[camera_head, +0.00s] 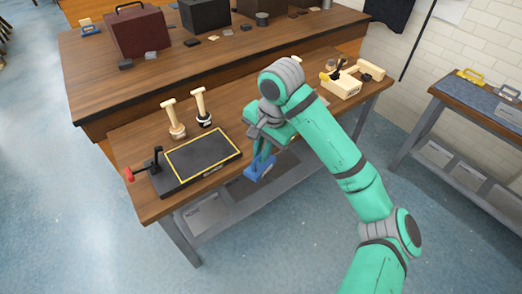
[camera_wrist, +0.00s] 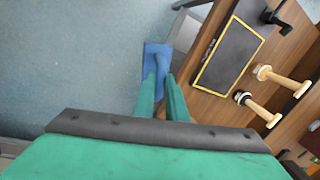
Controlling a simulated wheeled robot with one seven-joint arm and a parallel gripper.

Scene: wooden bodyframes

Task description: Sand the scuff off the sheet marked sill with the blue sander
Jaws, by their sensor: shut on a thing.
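My gripper (camera_head: 262,153) is shut on the blue sander (camera_head: 260,166) and holds it near the front edge of the wooden bench. In the wrist view the blue sander (camera_wrist: 157,62) sits between my fingertips (camera_wrist: 161,85), partly over the floor beyond the bench edge. A dark flat sheet or plate (camera_head: 203,157) with a yellow border lies on the bench to the left of the gripper, and it also shows in the wrist view (camera_wrist: 232,55). Small lettering on its front edge is too small to read. I cannot make out a scuff on it.
A red-handled lever (camera_head: 143,169) stands at the plate's left end. Two pale-handled tools (camera_head: 173,119) (camera_head: 201,107) stand behind the plate. A cream box (camera_head: 341,85) with tools is at the bench's right. A back table (camera_head: 225,55) holds cases. Another bench (camera_head: 480,105) stands right.

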